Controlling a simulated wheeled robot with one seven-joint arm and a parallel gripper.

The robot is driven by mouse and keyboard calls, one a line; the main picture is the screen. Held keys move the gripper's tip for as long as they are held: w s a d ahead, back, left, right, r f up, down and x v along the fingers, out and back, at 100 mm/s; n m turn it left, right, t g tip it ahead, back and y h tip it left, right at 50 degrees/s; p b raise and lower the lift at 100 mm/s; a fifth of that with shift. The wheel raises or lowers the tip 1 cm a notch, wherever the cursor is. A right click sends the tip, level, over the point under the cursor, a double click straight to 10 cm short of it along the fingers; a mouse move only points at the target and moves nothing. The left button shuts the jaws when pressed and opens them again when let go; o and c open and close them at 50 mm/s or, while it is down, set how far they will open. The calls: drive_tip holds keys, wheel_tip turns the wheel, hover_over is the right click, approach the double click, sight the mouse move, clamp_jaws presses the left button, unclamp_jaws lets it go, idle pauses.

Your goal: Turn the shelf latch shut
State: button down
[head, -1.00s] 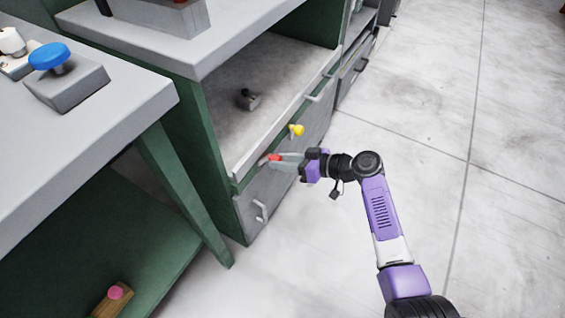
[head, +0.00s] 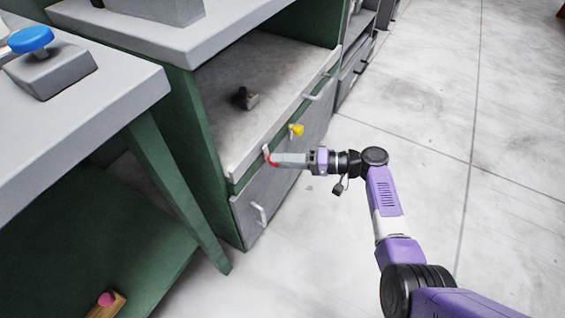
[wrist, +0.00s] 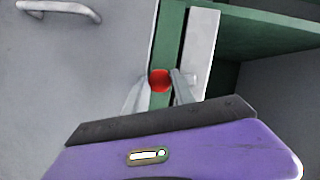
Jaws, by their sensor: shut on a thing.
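The shelf latch (head: 266,151) is a small red-tipped piece on the front edge of the shelf, at the left end of the grey front panel. Its red end (wrist: 159,80) shows in the wrist view between my two finger tips, in front of a green strip. My gripper (head: 273,159) is shut on this red end, reaching in from the right in the head view. The fingers hide part of the latch, so its exact angle is hard to tell.
A yellow knob (head: 296,130) sits just right of my gripper on the panel. Bar handles (head: 260,214) stick out from the fronts. A dark fitting (head: 244,98) lies on the shelf. The floor at right is clear.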

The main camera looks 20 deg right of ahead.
drive_tip(key=shift+f+m+y+b, duration=0.15)
drive_tip(key=shift+m+y+b, duration=0.2)
drive_tip(key=shift+m, duration=0.45)
drive_tip(key=c, duration=1.1)
unclamp_jaws()
drive_tip(key=shift+o, duration=0.2)
drive_tip(key=p+v, duration=0.1)
drive_tip(key=v, duration=0.7)
drive_tip(key=shift+p, duration=0.35)
